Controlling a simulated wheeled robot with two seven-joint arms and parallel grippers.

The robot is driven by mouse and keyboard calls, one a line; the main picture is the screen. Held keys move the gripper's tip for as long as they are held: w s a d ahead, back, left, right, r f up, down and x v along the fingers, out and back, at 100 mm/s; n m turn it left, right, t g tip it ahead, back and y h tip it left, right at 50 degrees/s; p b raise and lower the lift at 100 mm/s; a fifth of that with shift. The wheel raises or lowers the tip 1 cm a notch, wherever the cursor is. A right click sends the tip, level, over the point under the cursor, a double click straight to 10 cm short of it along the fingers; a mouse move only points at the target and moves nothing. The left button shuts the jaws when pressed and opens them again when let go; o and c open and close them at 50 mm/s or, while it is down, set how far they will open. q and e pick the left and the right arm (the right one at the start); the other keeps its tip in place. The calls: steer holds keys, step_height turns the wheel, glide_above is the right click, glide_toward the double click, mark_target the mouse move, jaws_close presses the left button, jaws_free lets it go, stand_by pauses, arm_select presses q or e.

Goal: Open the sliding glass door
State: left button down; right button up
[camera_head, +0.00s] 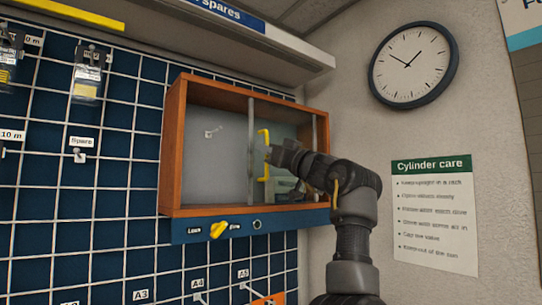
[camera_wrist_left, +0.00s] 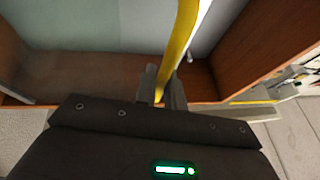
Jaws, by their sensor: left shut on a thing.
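A wooden wall cabinet (camera_head: 174,150) holds the sliding glass door (camera_head: 285,116), a greenish pane between two grey upright bars in its right part. A yellow bar handle (camera_head: 264,138) stands near the pane's left bar. My left gripper (camera_head: 274,156) reaches in from the right and is at the handle. In the left wrist view the yellow handle (camera_wrist_left: 186,42) runs down between the fingers of my left gripper (camera_wrist_left: 160,88), which is shut on it. The gripper and forearm hide the pane's lower right part. My right gripper is not in view.
A yellow knob (camera_head: 219,229) sits on the blue strip under the cabinet. A shelf (camera_head: 290,45) overhangs above. A clock (camera_head: 412,65) and a poster (camera_head: 433,215) are on the right wall.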

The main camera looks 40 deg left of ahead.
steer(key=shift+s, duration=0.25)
arm_select(q)
steer(key=c, duration=1.8)
jaws_free()
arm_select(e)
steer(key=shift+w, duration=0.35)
